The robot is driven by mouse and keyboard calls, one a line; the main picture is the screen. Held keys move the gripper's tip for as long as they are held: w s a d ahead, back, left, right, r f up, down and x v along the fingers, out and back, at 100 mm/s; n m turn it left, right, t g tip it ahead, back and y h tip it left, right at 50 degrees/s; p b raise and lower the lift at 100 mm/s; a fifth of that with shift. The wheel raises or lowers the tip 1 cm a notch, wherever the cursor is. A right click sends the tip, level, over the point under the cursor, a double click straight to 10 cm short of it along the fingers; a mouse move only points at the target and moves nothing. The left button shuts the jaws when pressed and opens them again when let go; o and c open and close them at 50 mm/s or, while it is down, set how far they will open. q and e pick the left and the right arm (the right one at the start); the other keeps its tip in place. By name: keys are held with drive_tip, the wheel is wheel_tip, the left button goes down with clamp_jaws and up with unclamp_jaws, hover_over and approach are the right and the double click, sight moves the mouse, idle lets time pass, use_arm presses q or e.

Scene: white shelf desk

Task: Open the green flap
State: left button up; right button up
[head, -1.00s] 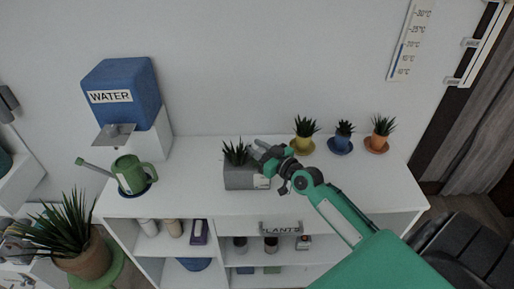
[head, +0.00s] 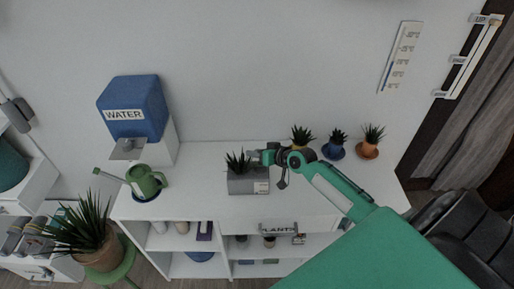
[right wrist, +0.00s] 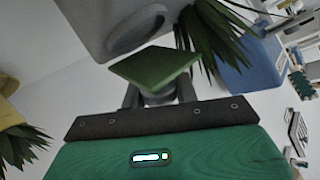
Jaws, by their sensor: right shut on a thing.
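The green flap (right wrist: 155,66) is a small flat green plate in the right wrist view. It lies at the fingertips of my right gripper (right wrist: 158,92), which is shut on it; the exact contact is partly hidden. A grey planter box (head: 248,182) with a spiky plant (head: 238,162) stands on the white desk. In the head view my right gripper (head: 262,158) is at the planter's upper right edge. The planter's grey side (right wrist: 100,25) with a dark round opening is just beyond the flap in the right wrist view. I cannot make out the flap in the head view. My left gripper is out of view.
A blue water dispenser (head: 135,108) and a green watering can (head: 146,182) stand left on the desk (head: 205,200). Small potted plants, in blue (head: 334,152) and orange (head: 368,150) pots among them, stand at the right. The desk between can and planter is clear.

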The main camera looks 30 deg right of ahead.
drive_tip(key=shift+w+d+f+m+g+y+p, duration=0.1)
drive_tip(key=shift+w+d+m+g+y+p, duration=0.25)
drive_tip(key=shift+m+g+p, duration=0.35)
drive_tip(key=shift+a+g, duration=0.15)
drive_tip(key=shift+g, duration=0.15)
drive_tip(key=o, duration=1)
drive_tip(key=shift+b+v, duration=1.55)
drive_tip(key=shift+v, duration=5.25)
